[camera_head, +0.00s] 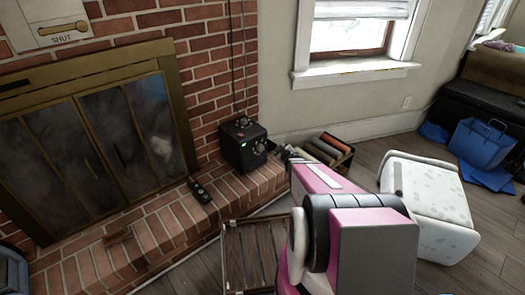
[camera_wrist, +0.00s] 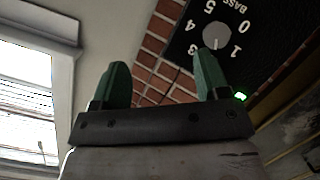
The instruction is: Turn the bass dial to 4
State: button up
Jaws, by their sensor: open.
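The bass dial (camera_wrist: 215,36) is a round grey knob on a black panel, in the upper right of the wrist view. Its BASS label and numbers appear upside down. A light mark on the knob points down in the picture, between the visible 1 and 3; the number there is hidden by a fingertip. The black box (camera_head: 236,155) stands on the brick hearth in the head view, with knobs and a green light. My gripper (camera_wrist: 162,62) is open and empty, its right green finger just below the dial. Contact cannot be told. In the head view my arm hides most of the gripper.
A crate (camera_head: 342,160) stands right of the box. A white bin (camera_head: 430,205) and blue bag (camera_head: 480,145) are farther right. A slatted wooden piece (camera_head: 248,258) is in front.

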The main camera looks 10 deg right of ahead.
aim_at(262, 149)
jog(key=s+a+f+n+t+y, duration=0.1)
jog(key=a+f+n+y, duration=0.2)
jog(key=f+n+y, duration=0.4)
jog(key=shift+m+y, duration=0.4)
jog(key=x, duration=0.3)
jog(key=r+x, duration=0.1)
jog(key=x, duration=0.6)
jog(key=shift+w+a+r, duration=0.15)
jog(key=shift+a+r, duration=0.25)
jog(key=c, duration=0.9)
